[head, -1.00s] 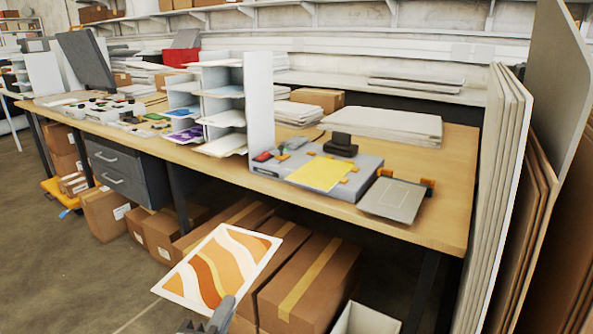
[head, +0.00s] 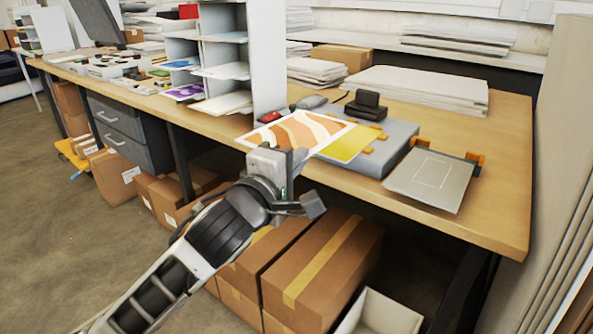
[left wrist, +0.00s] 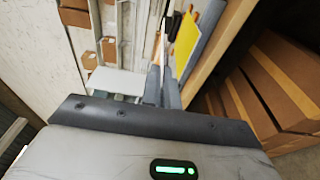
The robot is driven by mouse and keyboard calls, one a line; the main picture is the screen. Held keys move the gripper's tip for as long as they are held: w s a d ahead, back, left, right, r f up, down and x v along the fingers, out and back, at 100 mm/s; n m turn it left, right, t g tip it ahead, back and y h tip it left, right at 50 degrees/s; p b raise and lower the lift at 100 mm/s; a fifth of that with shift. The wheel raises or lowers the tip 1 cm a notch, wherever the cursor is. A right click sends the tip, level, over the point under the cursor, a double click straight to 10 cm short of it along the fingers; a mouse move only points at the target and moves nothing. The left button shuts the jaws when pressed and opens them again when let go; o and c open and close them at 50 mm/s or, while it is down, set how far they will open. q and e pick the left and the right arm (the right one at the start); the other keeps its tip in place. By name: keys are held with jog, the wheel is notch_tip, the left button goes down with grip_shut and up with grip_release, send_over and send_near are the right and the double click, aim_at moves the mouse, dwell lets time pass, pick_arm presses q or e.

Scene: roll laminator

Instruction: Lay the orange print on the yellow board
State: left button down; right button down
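The orange print (head: 296,131), a white-bordered sheet with orange and cream waves, is held by my left gripper (head: 292,160) at its near edge. The left wrist view shows the gripper fingers (left wrist: 162,92) closed on the print, which appears nearly edge-on. In the head view the print overlaps the left part of the yellow board (head: 348,146); whether they touch cannot be told. The yellow board lies on the grey laminator bed (head: 397,136) and also shows in the left wrist view (left wrist: 186,42). My right gripper is not in view.
A grey plate (head: 432,180) with orange clips sits at the table's front right. A black block (head: 366,106) stands behind the board. An upright white shelf unit (head: 268,60) is close on the left. Cardboard boxes (head: 320,270) fill the floor under the table.

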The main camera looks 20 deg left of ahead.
pick_arm(q)
jog(key=shift+w+a+r, duration=0.15)
jog(key=shift+w+r, duration=0.1)
jog(key=shift+r, duration=0.05)
